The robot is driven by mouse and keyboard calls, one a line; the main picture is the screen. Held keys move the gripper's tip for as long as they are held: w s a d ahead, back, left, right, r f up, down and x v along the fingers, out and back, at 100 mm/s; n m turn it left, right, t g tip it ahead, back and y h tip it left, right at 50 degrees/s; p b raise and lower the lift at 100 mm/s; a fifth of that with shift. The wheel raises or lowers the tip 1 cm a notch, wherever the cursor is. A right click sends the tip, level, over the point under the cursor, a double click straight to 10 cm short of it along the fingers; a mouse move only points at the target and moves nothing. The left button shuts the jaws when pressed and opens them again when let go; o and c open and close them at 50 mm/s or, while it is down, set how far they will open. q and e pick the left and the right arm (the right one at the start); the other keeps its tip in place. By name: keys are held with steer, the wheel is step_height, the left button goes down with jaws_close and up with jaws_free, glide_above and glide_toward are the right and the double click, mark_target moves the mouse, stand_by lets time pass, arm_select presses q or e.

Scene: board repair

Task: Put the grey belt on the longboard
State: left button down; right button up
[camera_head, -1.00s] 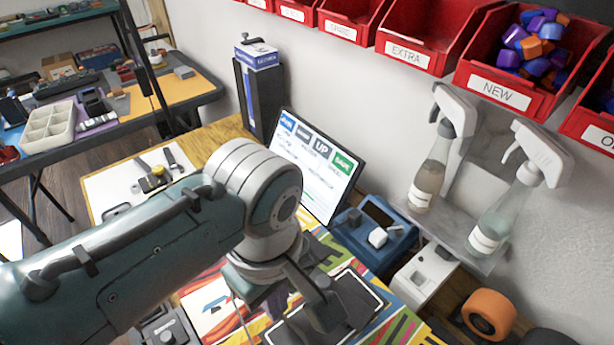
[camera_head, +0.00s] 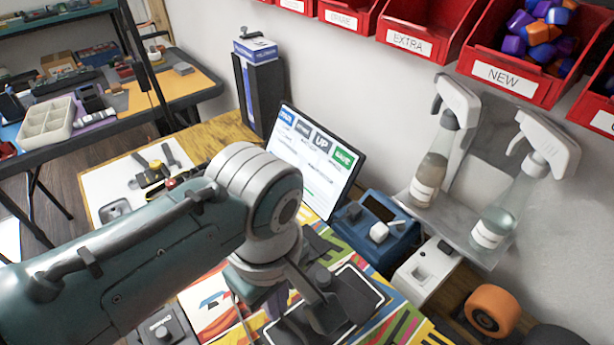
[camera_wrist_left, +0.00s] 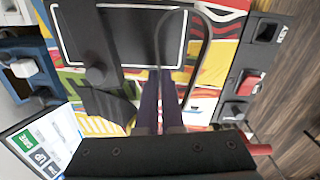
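My left gripper (camera_wrist_left: 163,102) points down over a brightly striped surface (camera_wrist_left: 230,10), its two dark fingers close together. A thin dark loop, which looks like the grey belt (camera_wrist_left: 206,45), runs out from between the fingertips. It hangs over a black panel with a white outline (camera_wrist_left: 120,52). In the head view the panel (camera_head: 368,292) lies beyond my left arm, and my wrist covers most of the fingers. An orange wheel (camera_head: 492,308) sits at the lower right. I cannot tell which of these parts belong to the longboard. My right gripper is not in view.
A monitor (camera_head: 312,160), a blue device (camera_head: 375,230) and a white box (camera_head: 428,270) stand behind the work area. Two spray bottles (camera_head: 430,170) (camera_head: 500,215) sit on a wall shelf below red bins (camera_head: 505,80). Tools lie on a white mat (camera_head: 115,185).

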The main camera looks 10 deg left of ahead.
arm_select(q)
steer(key=shift+f, duration=0.3)
stand_by(0.4)
steer(key=c, duration=1)
jaws_free()
steer(key=shift+c, duration=1)
step_height(320, 180, up, 8)
steer(key=p, duration=0.8)
steer(key=shift+f, duration=0.2)
